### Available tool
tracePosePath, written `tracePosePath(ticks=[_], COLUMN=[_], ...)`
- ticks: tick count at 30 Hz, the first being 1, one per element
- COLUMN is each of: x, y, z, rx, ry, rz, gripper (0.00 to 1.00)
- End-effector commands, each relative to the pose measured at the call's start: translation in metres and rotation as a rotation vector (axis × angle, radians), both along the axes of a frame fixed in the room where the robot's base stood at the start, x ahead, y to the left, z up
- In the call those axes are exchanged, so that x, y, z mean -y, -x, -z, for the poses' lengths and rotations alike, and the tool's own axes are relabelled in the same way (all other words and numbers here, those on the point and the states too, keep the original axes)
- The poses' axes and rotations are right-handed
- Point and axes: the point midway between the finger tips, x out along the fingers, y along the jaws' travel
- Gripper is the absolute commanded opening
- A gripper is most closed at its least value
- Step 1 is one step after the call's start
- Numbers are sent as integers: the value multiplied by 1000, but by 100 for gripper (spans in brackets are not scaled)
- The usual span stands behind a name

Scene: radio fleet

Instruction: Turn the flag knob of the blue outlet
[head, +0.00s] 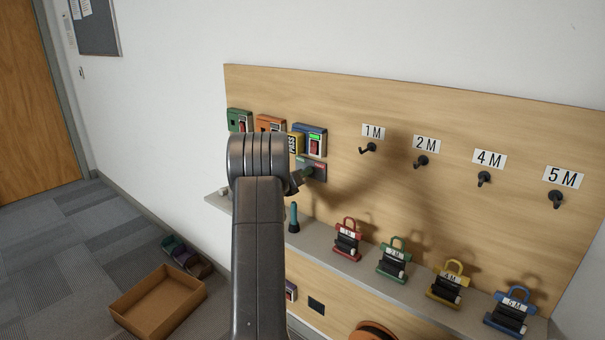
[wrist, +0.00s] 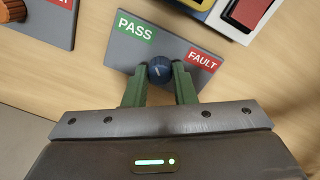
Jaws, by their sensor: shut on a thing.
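The blue outlet (head: 316,134) is on the wooden board in the head view, with a lit green window and a red switch. Its lower part also shows at the top right of the wrist view (wrist: 203,4). Below it is a grey flag plate (wrist: 185,45) with a green PASS label at left and a red FAULT label at right. The round blue flag knob (wrist: 158,70) has a short pale mark on its face. My gripper (wrist: 158,74) has its green fingers closed on both sides of the knob. In the head view my arm hides most of the gripper.
An orange outlet (head: 269,123) and a green outlet (head: 238,120) are to the left. Another flag plate with an orange knob (wrist: 12,10) is close by. A shelf (head: 325,250) below holds a teal-handled object (head: 293,218) and several padlock-like tags. Hooks are at right.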

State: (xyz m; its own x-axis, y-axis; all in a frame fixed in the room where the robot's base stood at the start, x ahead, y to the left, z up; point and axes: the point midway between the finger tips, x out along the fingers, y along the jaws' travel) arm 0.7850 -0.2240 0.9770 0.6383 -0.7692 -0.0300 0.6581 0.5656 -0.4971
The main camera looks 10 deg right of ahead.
Motion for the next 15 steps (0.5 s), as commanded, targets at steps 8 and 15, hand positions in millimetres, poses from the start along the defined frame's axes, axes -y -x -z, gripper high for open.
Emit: tracePosePath(ticks=[8,15], x=[-1,-1], y=[0,0], z=[1,1], rx=[-16,-15], ry=[12,11], rz=[-1,-1], gripper=[1,26])
